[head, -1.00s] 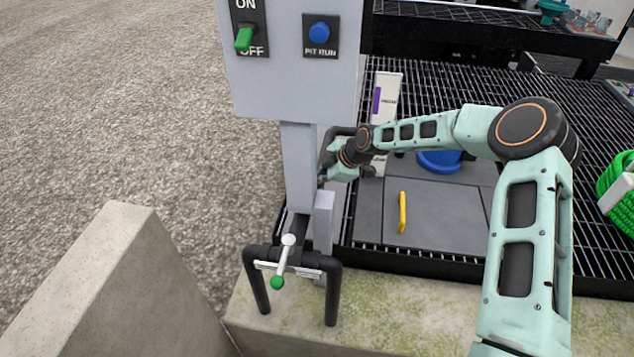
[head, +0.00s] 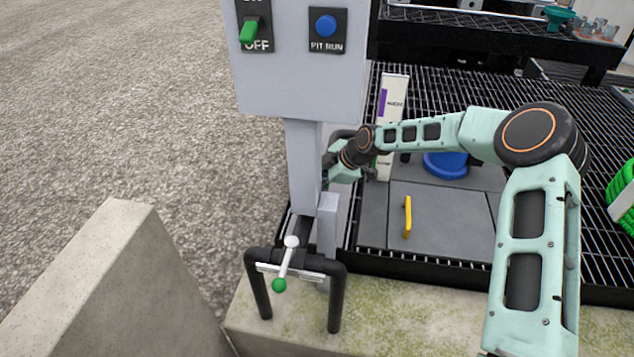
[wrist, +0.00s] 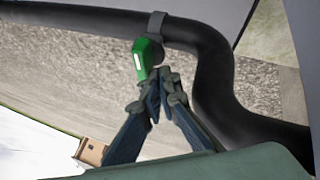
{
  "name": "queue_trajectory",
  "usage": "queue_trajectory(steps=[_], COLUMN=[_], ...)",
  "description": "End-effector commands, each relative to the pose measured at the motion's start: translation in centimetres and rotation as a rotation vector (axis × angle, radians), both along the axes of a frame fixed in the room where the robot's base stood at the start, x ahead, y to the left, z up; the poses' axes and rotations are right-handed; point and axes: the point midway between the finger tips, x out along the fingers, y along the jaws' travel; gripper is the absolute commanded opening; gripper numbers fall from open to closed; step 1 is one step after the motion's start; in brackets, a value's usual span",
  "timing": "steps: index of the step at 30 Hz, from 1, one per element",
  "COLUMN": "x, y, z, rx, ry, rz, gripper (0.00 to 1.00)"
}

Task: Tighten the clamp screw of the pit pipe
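In the wrist view a thick black pipe (wrist: 95,20) runs across the top and bends down at the right. A dark grey clamp band (wrist: 156,22) circles it, and a green clamp screw handle (wrist: 143,58) hangs below the band. My gripper (wrist: 158,78) has its fingertips close together at the handle's lower end. The left fingertip overlaps or touches that end; I see no green between the pads. In the head view my gripper (head: 340,172) is beside the grey post, its tips partly hidden, and the clamp screw cannot be made out there.
A grey control box (head: 300,80) with a green switch (head: 250,32) and blue button (head: 326,25) stands on a post. A green-knobbed lever (head: 288,258) sits on a front black pipe (head: 338,300). A yellow handle (head: 407,217) is on the grating plates. A concrete wall (head: 95,280) stands left.

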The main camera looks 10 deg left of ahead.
Motion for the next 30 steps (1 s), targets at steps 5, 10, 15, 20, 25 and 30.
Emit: queue_trajectory(steps=[5, 10, 15, 20, 25, 30], x=[0.4, 0.5, 0.9, 1.3, 1.3, 0.4], y=[0.2, 0.0, -0.8, -1.6, -2.3, -3.6], z=[0.4, 0.4, 0.4, 0.3, 0.9, 3.1], rx=[0.007, 0.006, 0.006, 0.003, 0.001, 0.002], ry=[-0.011, -0.011, -0.012, -0.012, -0.016, -0.014], rz=[-0.003, -0.004, -0.006, -0.01, -0.012, -0.008], gripper=[0.0, 0.0, 0.0, 0.0, 0.0, 0.0])
